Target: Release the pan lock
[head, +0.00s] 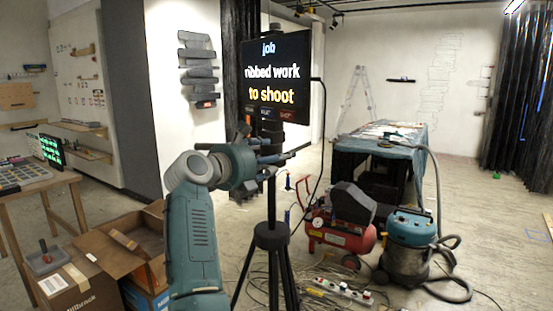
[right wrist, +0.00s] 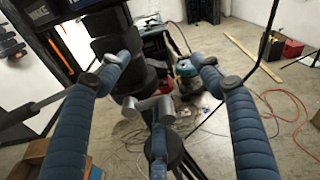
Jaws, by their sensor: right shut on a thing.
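A black tripod (head: 272,236) stands in the middle of the head view and carries a dark monitor (head: 276,76) with lettering. My right gripper (head: 262,158) is at the tripod head, just below the monitor. In the right wrist view its blue fingers (right wrist: 162,80) reach in around the dark, stacked tripod head (right wrist: 122,58). The gripper is shut on a small part there, which I take as the pan lock; fingers and head mostly hide it, and its turned position cannot be told. My left gripper is not in view.
A red compressor (head: 340,232) and a teal vacuum (head: 408,236) stand right of the tripod. Cables and a power strip (head: 343,291) lie by its feet. Open cardboard boxes (head: 120,245) and a wooden table (head: 40,182) are at left. Floor at far right is mostly free.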

